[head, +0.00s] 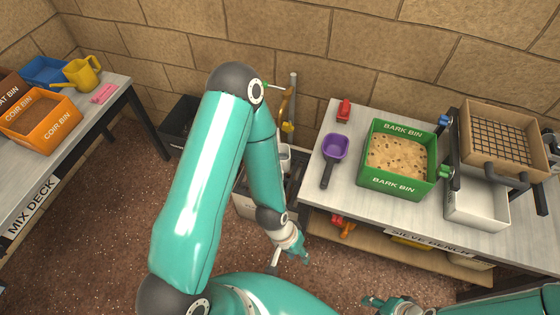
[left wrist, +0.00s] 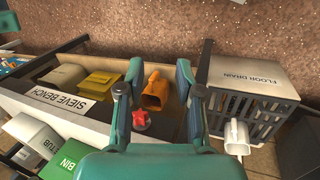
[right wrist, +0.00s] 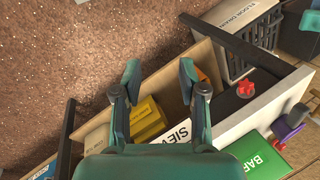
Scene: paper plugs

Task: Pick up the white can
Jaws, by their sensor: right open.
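The white can (left wrist: 237,138), with a spout or handle on top, stands over the grey floor drain crate (left wrist: 255,78) in the left wrist view. In the head view a bit of white (head: 285,153) shows behind my left arm, mostly hidden. My left gripper (head: 290,260) is open and empty, above the floor in front of the sieve bench. In the left wrist view its fingers (left wrist: 160,78) are apart, with the can to their right, not between them. My right gripper (right wrist: 158,78) is open and empty; in the head view it (head: 385,302) shows at the bottom edge.
The sieve bench (head: 335,220) holds a green bark bin (head: 372,187), a purple scoop (head: 335,148) and a sieve. The mix deck (head: 95,115) stands at the left.

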